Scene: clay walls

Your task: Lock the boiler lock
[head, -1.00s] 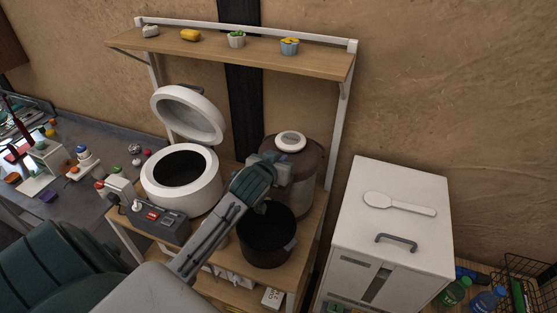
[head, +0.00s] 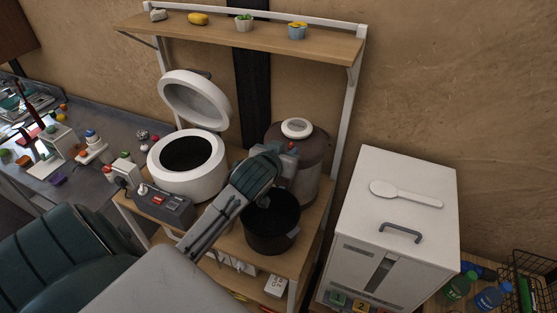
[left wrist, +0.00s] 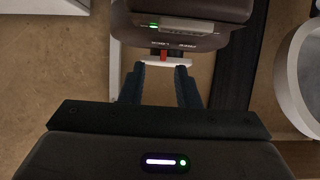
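The boiler (head: 312,151) is a brown, rounded pot with a white cap, standing at the back right of the wooden stand. Its brown body also shows upside down at the top of the left wrist view (left wrist: 190,12), with a grey panel and a green light. A small red piece, apparently the lock (left wrist: 163,57), sits below that panel on a pale bar. My left gripper (head: 284,150) is at the boiler's front. In the left wrist view my left gripper's two dark fingers (left wrist: 161,82) are apart, with the red piece just beyond the gap. I cannot tell whether they touch it.
A white cooker (head: 212,178) with its lid raised stands left of the boiler. A dark open pot (head: 272,236) sits in front of it. A control box with a red switch (head: 166,205) is near the cooker. A white cabinet (head: 395,215) stands right. A shelf (head: 250,38) hangs above.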

